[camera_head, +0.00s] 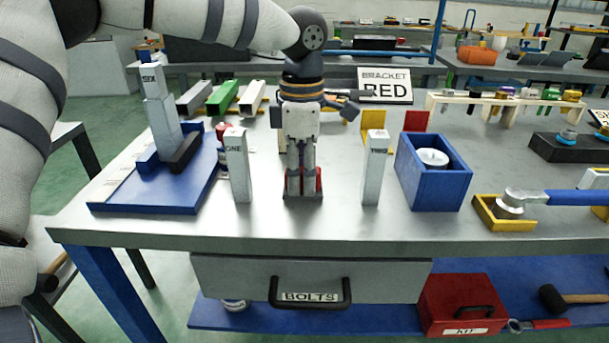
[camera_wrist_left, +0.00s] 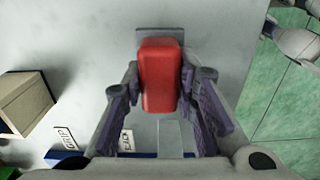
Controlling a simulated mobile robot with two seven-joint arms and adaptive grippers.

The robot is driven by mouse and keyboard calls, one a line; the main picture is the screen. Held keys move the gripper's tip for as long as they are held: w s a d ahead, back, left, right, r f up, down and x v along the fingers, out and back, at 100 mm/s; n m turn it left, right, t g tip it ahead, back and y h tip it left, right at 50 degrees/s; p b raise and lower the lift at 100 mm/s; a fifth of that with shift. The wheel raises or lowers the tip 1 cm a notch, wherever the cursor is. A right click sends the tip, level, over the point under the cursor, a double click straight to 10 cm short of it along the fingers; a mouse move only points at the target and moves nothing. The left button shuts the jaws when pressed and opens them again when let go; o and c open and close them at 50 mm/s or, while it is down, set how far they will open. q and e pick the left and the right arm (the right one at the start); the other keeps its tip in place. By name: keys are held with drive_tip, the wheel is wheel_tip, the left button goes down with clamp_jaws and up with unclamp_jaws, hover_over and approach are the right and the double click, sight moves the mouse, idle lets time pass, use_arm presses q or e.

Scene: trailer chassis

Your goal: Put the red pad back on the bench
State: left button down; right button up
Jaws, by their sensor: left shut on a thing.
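My right gripper is not in view.
A grey block marked ONE (camera_head: 238,170) stands left of the gripper, another block (camera_head: 375,168) right. A blue tray (camera_head: 150,195) with stacked blocks is farther left. A blue box (camera_head: 437,187) and yellow tray (camera_head: 500,220) stand right. A BRACKET RED sign (camera_head: 385,85) stands behind.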

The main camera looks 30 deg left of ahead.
sight(302, 169)
use_arm(q)
drive_tip(key=shift+f, duration=0.25)
drive_tip(key=c, duration=1.3)
unclamp_jaws()
wheel_tip(302, 169, up, 12)
drive_tip(key=shift+r, duration=0.15)
